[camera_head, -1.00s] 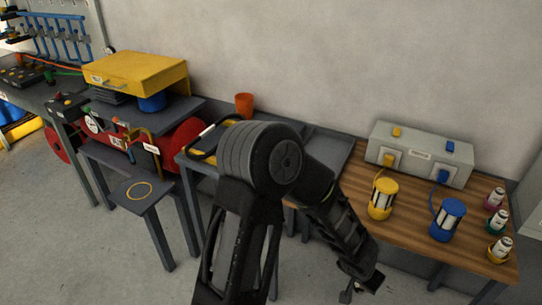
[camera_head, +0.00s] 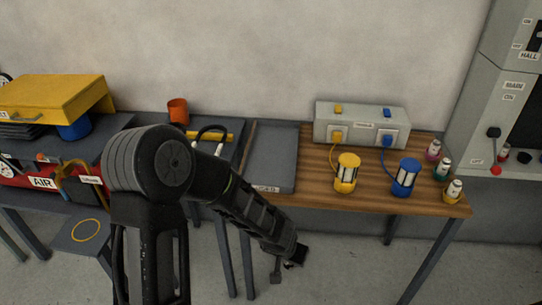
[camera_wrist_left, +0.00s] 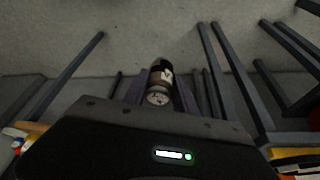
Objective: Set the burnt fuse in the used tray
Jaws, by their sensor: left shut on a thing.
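My left gripper (camera_head: 287,262) hangs low in front of the table in the head view, below the table top. In the left wrist view my left gripper (camera_wrist_left: 159,90) is shut on a fuse (camera_wrist_left: 158,80), a small cylinder with a dark, blackened body, a pale mark and a light metal end cap. The fuse cannot be made out clearly in the head view. The used tray (camera_head: 287,179), a flat grey tray with a "USED" label on its front edge, lies empty at the left of the wooden table top. The gripper is apart from it, in front and lower. My right gripper is not in view.
A yellow lantern (camera_head: 346,174) and a blue lantern (camera_head: 405,178) are plugged into a grey box (camera_head: 361,124). Several fuses stand in coloured holders at the right, including a yellow holder (camera_head: 452,196). A switch panel (camera_head: 490,100) is far right. An orange cup (camera_head: 178,111) stands left.

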